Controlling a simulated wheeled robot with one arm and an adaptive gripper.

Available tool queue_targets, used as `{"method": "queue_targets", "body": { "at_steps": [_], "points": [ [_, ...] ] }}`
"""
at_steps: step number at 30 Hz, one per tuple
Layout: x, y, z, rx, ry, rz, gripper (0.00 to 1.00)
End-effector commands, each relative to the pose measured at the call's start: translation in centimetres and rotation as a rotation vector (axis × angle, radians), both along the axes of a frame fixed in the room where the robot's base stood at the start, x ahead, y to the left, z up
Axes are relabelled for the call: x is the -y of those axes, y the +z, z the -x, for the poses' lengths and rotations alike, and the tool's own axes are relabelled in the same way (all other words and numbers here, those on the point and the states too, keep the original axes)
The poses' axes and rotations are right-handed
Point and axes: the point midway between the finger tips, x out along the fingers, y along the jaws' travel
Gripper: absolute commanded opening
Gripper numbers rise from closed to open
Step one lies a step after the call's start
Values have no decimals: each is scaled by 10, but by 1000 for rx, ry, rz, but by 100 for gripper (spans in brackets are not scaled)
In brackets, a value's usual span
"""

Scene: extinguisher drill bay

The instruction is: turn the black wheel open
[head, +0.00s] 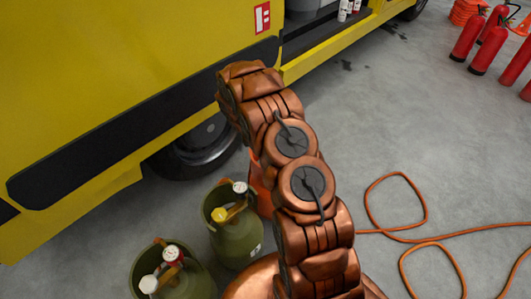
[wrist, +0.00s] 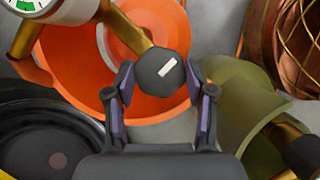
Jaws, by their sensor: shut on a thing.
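The black wheel (wrist: 158,68) is a faceted knob with a white bar mark. In the wrist view it sits on a brass stem above an orange cylinder (wrist: 75,62). My gripper (wrist: 160,84) has its two dark fingers on either side of the wheel, shut on it. The white mark slants up to the right. A gauge (wrist: 32,4) with a green band shows at the top left, cut by the frame edge. In the head view my arm hides the gripper and the wheel; only a strip of the orange cylinder (head: 262,190) shows.
Two olive cylinders with valves and gauges, one nearer (head: 170,275) and one farther (head: 238,240), stand left of the orange one. A yellow truck (head: 110,70) is behind. An orange hose (head: 420,240) lies at right. Red extinguishers (head: 468,38) stand far right. Bare floor lies between.

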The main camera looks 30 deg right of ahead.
Motion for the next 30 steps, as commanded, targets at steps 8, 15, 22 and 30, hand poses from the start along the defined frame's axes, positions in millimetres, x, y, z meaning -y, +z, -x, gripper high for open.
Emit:
{"method": "queue_targets", "body": {
  "at_steps": [8, 15, 22, 30],
  "points": [
    [0, 1, -2, 4, 4, 1, 55],
    [0, 1, -1, 2, 1, 0, 79],
    [0, 0, 0, 1, 0, 0, 79],
    [-2, 7, -2, 1, 0, 0, 79]
  ]
}}
